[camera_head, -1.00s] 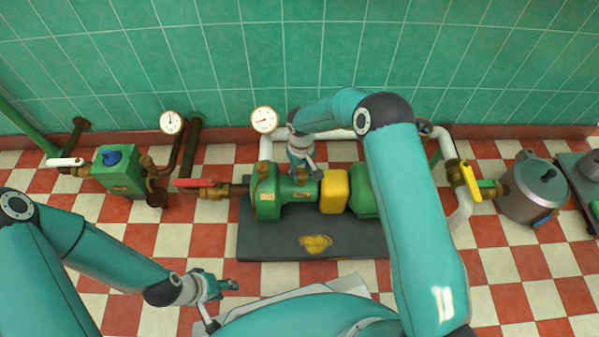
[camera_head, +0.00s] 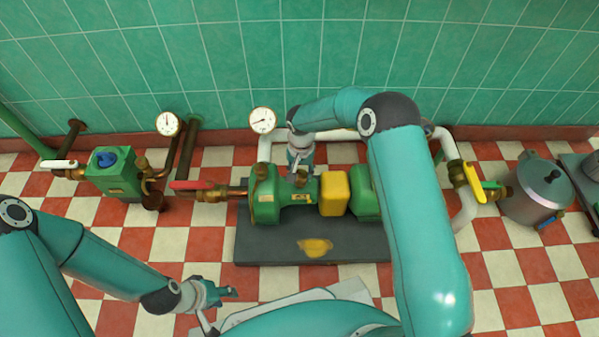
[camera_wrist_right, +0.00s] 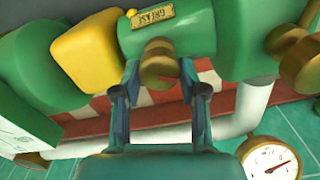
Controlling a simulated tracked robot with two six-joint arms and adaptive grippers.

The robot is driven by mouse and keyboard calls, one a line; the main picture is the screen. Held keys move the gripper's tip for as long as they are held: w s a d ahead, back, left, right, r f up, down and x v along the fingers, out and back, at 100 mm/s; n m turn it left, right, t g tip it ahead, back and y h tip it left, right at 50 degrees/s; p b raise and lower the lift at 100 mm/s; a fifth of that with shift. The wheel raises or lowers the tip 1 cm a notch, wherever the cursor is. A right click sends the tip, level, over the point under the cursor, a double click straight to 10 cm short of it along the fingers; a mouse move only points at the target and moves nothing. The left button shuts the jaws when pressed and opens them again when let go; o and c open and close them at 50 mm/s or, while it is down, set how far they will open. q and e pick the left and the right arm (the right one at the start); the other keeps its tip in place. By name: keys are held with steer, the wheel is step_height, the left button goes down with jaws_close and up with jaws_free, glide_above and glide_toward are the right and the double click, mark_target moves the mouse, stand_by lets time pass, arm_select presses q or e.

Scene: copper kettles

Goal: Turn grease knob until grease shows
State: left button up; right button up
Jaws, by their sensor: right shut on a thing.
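The green pump (camera_head: 295,192) stands on a dark base plate (camera_head: 262,247) in the head view. Its brass grease knob (camera_wrist_right: 158,65) shows in the right wrist view, beside a brass plate lettered GREASE (camera_wrist_right: 152,15). My right gripper (camera_wrist_right: 158,72) is shut on the knob, with one finger on each side of it. In the head view my right gripper (camera_head: 301,176) reaches down to the pump's top from behind, and the knob is mostly hidden there. I see no grease at the knob. My left gripper (camera_head: 230,292) hangs empty at the lower left; its finger opening is unclear.
A yellow coupling cover (camera_head: 334,193) sits right of the pump body. A yellow patch (camera_head: 315,247) lies on the base plate. A red-handled valve (camera_head: 192,185), a gauge (camera_head: 262,120) and white pipe surround the pump. A yellow-handled valve (camera_head: 473,183) and a pot (camera_head: 538,187) are right.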

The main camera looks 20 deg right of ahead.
steer(key=shift+w+r, duration=0.15)
steer(key=shift+w, duration=0.1)
steer(key=o, duration=1)
steer(key=shift+o, duration=0.7)
steer(key=shift+s, duration=0.15)
step_height(320, 180, up, 12)
